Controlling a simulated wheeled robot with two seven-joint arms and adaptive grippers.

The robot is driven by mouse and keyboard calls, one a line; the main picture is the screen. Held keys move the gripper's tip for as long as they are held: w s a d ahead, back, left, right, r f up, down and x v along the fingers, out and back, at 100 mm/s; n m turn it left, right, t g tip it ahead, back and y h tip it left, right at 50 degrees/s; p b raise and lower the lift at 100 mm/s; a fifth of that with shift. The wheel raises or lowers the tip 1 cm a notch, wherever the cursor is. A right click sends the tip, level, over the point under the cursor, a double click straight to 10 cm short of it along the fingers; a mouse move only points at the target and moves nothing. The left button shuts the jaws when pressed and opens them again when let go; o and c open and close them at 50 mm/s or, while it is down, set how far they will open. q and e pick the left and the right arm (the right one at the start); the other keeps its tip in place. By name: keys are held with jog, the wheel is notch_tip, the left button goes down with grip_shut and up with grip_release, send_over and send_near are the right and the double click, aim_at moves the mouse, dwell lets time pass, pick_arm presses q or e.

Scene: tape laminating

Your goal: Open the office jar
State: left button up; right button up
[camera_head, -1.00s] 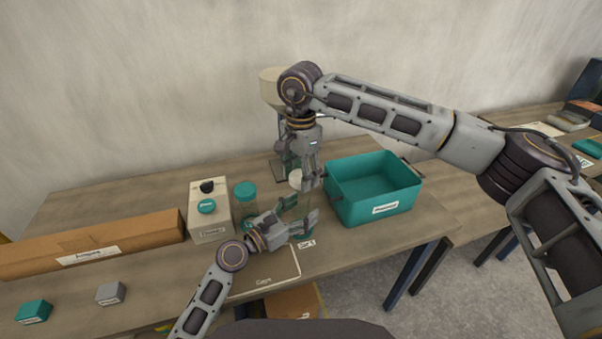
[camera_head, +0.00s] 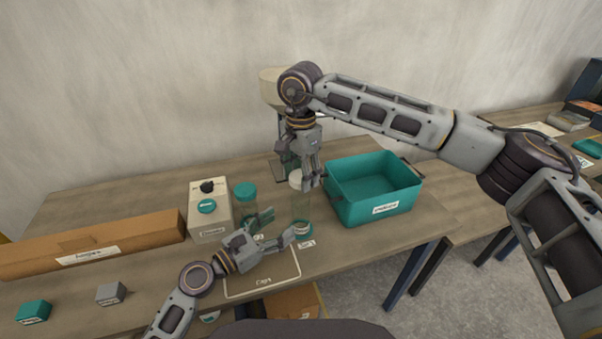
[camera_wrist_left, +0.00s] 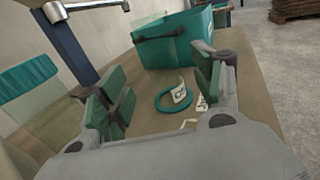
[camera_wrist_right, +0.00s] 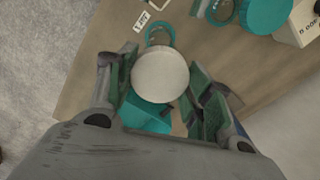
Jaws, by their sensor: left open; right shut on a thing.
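The clear jar (camera_head: 301,207) with a white lid (camera_head: 295,180) stands upright in the head view, in line with a teal ring (camera_head: 303,230) on the table. I cannot tell whether its base touches the table. My right gripper (camera_head: 308,178) is shut on the white lid from above; the lid (camera_wrist_right: 160,75) fills the gap between its fingers in the right wrist view. My left gripper (camera_head: 275,228) is open and empty, low over the table to the left of the jar. The ring (camera_wrist_left: 174,97) shows beyond its fingers in the left wrist view.
A teal bin (camera_head: 375,208) stands close to the right of the jar. A teal-lidded jar (camera_head: 246,191) and a white box (camera_head: 207,225) stand to the left. A dispenser (camera_head: 271,87) is behind. The outlined "Caps" area (camera_head: 262,281) at the front is bare.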

pick_arm(q)
jog(key=shift+v, duration=1.75)
jog(key=shift+s, duration=0.1)
